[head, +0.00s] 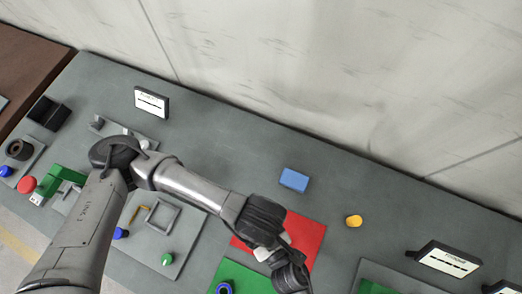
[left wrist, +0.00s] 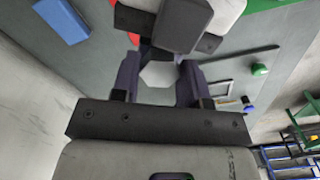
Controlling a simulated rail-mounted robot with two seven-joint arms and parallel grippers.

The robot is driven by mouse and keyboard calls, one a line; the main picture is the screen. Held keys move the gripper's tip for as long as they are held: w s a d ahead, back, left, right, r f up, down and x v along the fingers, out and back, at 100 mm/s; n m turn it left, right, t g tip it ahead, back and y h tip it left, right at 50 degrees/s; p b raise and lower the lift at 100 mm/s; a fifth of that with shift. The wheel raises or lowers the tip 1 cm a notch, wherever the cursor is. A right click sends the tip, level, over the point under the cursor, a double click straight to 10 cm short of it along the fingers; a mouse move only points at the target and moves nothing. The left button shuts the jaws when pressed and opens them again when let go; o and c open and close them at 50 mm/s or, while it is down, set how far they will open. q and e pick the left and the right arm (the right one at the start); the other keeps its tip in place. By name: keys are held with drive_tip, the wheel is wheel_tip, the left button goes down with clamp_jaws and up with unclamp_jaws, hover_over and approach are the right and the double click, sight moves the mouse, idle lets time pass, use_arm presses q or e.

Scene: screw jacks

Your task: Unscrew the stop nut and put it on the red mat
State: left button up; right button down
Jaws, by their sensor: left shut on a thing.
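My left gripper (left wrist: 158,82) is shut on a light grey hexagonal piece, which looks like the stop nut (left wrist: 157,74), in the left wrist view. The nut sits between the two dark fingers. In the head view my left arm reaches across the bench, and its wrist hangs over the front part of the red mat (head: 308,233). The fingers and nut are hidden there. The red mat lies flat and its visible part is bare; a sliver shows in the left wrist view (left wrist: 135,38). I cannot tell the nut's height. My right gripper is out of view.
A blue block (head: 294,180) stands behind the red mat, and a yellow piece (head: 354,221) lies to its right. A green mat (head: 252,276) with a blue ring (head: 223,288) is in front. A grey plate (head: 184,244) with a green knob (head: 167,259) lies left.

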use_arm(q)
drive_tip(key=o, duration=1)
drive_tip(key=shift+r, duration=2.35)
drive_tip(key=shift+c, duration=0.3)
wheel_tip(320, 180, up, 2)
drive_tip(key=shift+w+r+m, duration=0.1)
drive_tip(key=shift+r+m, duration=0.05)
drive_tip(key=shift+m, duration=0.95)
drive_tip(key=shift+r+m, duration=0.25)
drive_tip(key=shift+m, duration=0.15)
drive_tip(key=shift+f, duration=3.8)
